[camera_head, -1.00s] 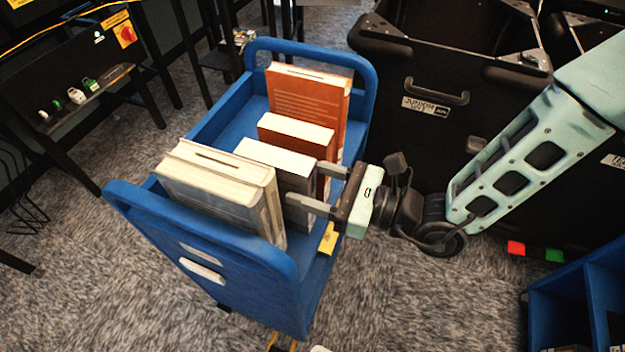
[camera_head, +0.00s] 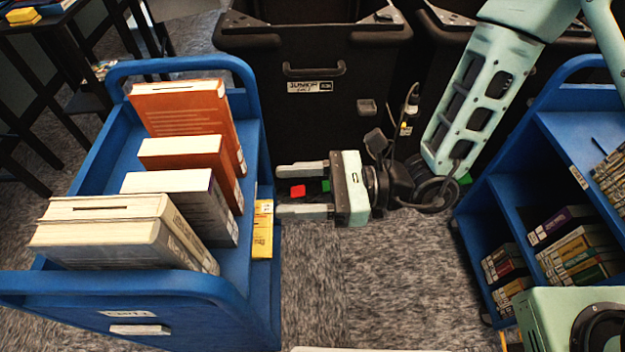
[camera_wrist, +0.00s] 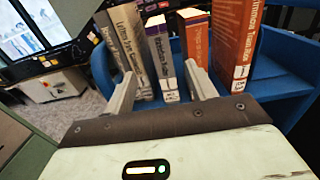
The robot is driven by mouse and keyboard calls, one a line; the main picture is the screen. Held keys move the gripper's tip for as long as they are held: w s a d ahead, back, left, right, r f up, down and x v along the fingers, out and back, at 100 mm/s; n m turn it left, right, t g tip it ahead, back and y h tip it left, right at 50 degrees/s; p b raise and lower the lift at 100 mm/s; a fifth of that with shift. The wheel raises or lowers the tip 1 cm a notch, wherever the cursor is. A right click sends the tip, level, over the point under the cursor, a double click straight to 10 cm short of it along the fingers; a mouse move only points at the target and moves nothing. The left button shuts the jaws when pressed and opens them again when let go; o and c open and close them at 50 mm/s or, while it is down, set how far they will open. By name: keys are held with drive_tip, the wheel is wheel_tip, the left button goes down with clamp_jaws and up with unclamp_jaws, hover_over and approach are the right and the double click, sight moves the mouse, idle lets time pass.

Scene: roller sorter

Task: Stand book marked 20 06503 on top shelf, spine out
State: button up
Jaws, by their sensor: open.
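Several books stand on the blue cart (camera_head: 222,290): a thick cream pair (camera_head: 115,232), a slimmer grey book (camera_head: 182,192), a small orange book (camera_head: 190,158) and a tall orange book (camera_head: 190,112). I cannot read the number 20 06503 on any spine label. My gripper (camera_head: 280,191) is open and empty, to the right of the cart and apart from the books. In the wrist view its fingers (camera_wrist: 160,76) point towards the spines, with the grey book (camera_wrist: 161,52) showing between them. A blue shelf unit (camera_head: 572,138) stands at the right, with books on its upper shelf (camera_head: 612,178).
A yellow book (camera_head: 262,230) is low on the cart's right side. Black bins (camera_head: 315,120) stand behind my gripper. More books (camera_head: 575,250) fill lower compartments of the shelf unit. Carpet (camera_head: 350,275) is clear between cart and shelf unit.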

drive_tip(key=s+d+r+n+g+h, duration=0.3)
drive_tip(key=s+d+n+g+h, duration=0.15)
drive_tip(key=s+n, duration=0.2)
drive_tip(key=s+d+r+n+g+h, duration=0.35)
drive_tip(key=s+n+h, duration=0.25)
drive_tip(key=n, duration=0.2)
drive_tip(key=w+d+r+n+t+h, duration=0.2)
drive_tip(key=w+d+n+t+h, duration=0.3)
drive_tip(key=d+n+t+h, duration=0.2)
drive_tip(key=shift+w+d+n+t, duration=0.35)
drive_tip(key=shift+d+n+t, duration=1.1)
drive_tip(key=shift+d, duration=0.35)
drive_tip(key=shift+r, duration=0.1)
